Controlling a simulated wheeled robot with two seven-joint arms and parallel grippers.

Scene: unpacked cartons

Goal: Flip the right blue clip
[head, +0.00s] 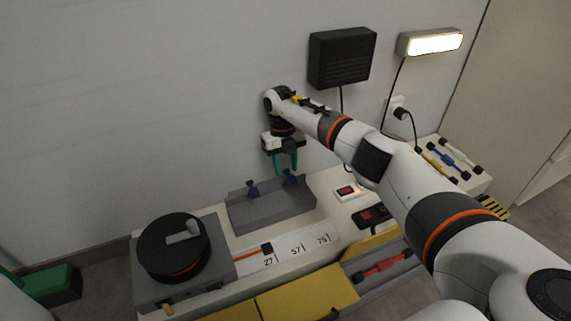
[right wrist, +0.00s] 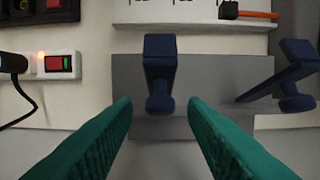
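The right blue clip (head: 290,177) stands at the right end of the grey block (head: 268,212). It is near the middle of the right wrist view (right wrist: 160,72), its round knob lying between the lines of the fingertips. My right gripper (head: 285,168) has teal fingers and is open, just above and behind this clip. The right wrist view shows its fingertips (right wrist: 160,106) apart with nothing held between them. The left blue clip (head: 252,188) stands on the same block and shows slanted at the right of the wrist view (right wrist: 285,75). My left gripper is not in view.
A round black reel (head: 172,245) stands left of the block. A numbered white strip (head: 297,246) lies in front. The wall is close behind my right gripper, with a black box (head: 342,57) mounted above.

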